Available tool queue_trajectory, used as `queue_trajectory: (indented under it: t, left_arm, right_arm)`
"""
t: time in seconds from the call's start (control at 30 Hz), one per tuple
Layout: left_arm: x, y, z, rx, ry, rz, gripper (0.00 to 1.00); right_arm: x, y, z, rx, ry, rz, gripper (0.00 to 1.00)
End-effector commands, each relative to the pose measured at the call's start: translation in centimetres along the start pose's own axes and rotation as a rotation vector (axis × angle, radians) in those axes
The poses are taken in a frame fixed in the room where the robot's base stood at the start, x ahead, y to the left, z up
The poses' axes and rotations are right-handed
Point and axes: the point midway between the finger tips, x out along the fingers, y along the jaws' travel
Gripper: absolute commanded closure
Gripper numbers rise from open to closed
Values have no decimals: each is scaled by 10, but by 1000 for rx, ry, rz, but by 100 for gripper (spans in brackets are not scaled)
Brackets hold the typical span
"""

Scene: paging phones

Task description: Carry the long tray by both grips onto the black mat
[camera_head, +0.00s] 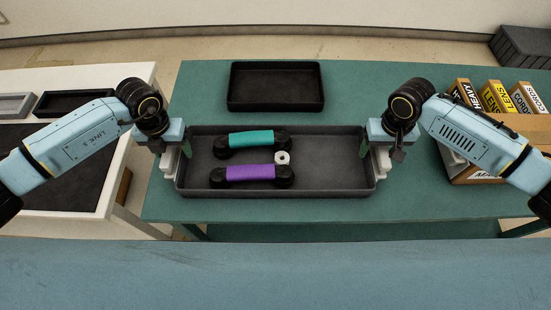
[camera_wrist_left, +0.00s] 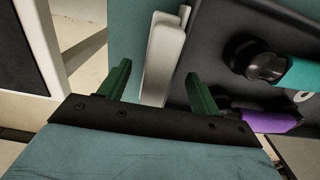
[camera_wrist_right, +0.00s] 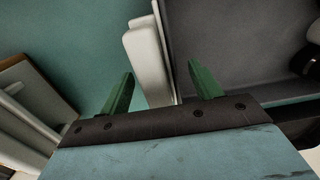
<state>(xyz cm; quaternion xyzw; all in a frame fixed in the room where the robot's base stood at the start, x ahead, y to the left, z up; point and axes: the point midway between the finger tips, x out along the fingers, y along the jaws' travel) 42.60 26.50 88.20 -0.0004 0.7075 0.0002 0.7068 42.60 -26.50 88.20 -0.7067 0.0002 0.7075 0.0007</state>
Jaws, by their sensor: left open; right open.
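The long grey tray (camera_head: 330,180) lies on the green table. It holds a teal handset (camera_head: 255,138), a purple handset (camera_head: 250,172) and a small white ring (camera_head: 281,157). My left gripper (camera_head: 172,152) is open at the tray's left end; in the left wrist view its fingers (camera_wrist_left: 159,70) stand on either side of the white left grip (camera_wrist_left: 163,45). My right gripper (camera_head: 383,152) is open at the right end; in the right wrist view its fingers (camera_wrist_right: 161,70) stand either side of the white right grip (camera_wrist_right: 147,45). The black mat (camera_head: 55,185) lies on the white table at left.
An empty black tray (camera_head: 276,104) sits behind the long tray. Labelled boxes (camera_head: 495,97) stand at the right of the green table. Small grey (camera_head: 14,106) and black (camera_head: 75,101) trays lie behind the mat. A gap separates the two tables. The mat is clear apart from my arm above it.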

Motion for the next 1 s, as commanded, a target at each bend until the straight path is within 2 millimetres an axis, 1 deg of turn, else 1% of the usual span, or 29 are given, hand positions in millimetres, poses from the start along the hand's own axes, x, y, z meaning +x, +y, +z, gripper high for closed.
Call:
queue_trajectory:
  t: [0.03, 0.1, 0.2, 0.5, 0.9, 1.0]
  left_arm:
    - [6, 0, 0, 0, 1, 1, 36]
    - [11, 0, 0, 1, 0, 0, 36]
    - [15, 0, 0, 2, 0, 0, 36]
    - [16, 0, 0, 1, -1, 0, 36]
    - [15, 0, 0, 1, -1, 0, 89]
    - [15, 0, 0, 1, -1, 0, 100]
  right_arm:
    - [6, 0, 0, 0, -2, 1, 36]
    - [11, 0, 0, 0, 0, 1, 36]
    - [15, 0, 0, -1, 1, 1, 36]
    - [16, 0, 0, -1, 1, 1, 36]
    - [16, 0, 0, -1, 1, 1, 89]
    - [16, 0, 0, -1, 1, 1, 100]
